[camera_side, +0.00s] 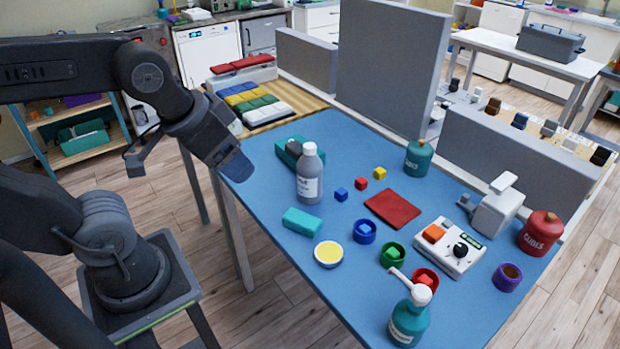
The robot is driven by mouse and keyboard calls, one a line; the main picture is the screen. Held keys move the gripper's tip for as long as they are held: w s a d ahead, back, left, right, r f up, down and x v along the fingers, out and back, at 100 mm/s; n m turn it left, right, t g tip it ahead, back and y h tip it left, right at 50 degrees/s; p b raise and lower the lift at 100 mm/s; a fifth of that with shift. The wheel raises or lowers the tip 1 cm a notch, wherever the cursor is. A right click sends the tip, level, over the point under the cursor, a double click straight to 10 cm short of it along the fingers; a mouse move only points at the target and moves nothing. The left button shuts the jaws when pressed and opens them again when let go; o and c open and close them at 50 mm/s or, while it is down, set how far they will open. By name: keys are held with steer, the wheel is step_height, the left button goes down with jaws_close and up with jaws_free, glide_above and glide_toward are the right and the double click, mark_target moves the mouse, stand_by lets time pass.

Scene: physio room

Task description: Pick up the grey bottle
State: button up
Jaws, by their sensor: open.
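The grey bottle (309,180) stands upright on the blue table (255,222), left of the middle. It has a white cap and a pale label. My gripper (186,174) hangs above and beyond the table's left edge, to the left of the bottle and apart from it. Its jaws are open and nothing shows between them.
Small cubes, a red mat (392,209) and coloured cups lie to the right. A teal pump bottle (409,322) stands at the front. Grey panels (390,75) border the back.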

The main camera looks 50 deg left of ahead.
steer(key=shift+c, duration=0.7)
steer(key=n+g+y, duration=0.3)
steer(key=n, duration=0.6)
glide_above(310, 146)
steer(key=s+d, duration=0.3)
steer(key=s, duration=0.1)
step_height(310, 146, down, 3)
steer(key=x, duration=0.8)
steer(key=shift+w+f, duration=0.2)
steer(key=shift+f, duration=0.05)
steer(key=shift+t, duration=0.3)
steer(key=shift+w+x, duration=0.15)
steer(key=shift+x, duration=1.15)
steer(key=shift+w+x, duration=0.1)
steer(key=shift+x, duration=1.2)
steer(key=shift+c, duration=0.4)
